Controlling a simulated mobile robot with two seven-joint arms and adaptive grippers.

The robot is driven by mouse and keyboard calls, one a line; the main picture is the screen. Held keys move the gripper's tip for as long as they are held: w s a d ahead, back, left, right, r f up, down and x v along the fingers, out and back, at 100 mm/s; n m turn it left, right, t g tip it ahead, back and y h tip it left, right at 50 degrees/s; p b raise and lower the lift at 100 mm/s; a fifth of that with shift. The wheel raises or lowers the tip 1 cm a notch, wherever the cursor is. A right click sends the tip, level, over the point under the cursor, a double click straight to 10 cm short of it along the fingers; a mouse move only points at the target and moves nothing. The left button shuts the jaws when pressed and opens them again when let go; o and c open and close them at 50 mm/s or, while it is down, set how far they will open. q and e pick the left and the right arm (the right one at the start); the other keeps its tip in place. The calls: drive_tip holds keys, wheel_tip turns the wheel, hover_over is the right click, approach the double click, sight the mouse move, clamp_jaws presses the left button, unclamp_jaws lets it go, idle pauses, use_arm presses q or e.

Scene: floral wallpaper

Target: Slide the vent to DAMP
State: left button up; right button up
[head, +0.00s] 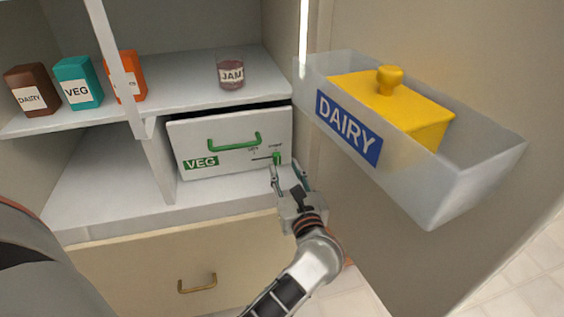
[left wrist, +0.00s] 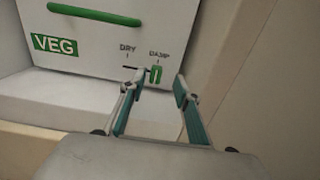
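The white drawer (head: 232,165) has a green handle, a green VEG label and a small vent. The vent slider (head: 276,158) is a small green tab at the right end of a dark slot. In the left wrist view the slider (left wrist: 156,74) sits under the word DAMP, with DRY at the slot's left. My left gripper (head: 286,170) is just in front of the slider. In the left wrist view its fingers (left wrist: 158,87) are open, one to each side of the tab, with gaps visible. Whether either touches it is unclear. My right gripper is not in view.
A clear DAIRY door bin (head: 448,196) with a yellow butter dish (head: 395,105) stands close at the right. The upper shelf (head: 185,85) holds several cartons and a jam jar (head: 231,70). A lower drawer (head: 150,270) is shut. Bare shelf lies left of the VEG drawer.

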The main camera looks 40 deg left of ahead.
use_arm(q)
drive_tip(key=shift+v, duration=1.45)
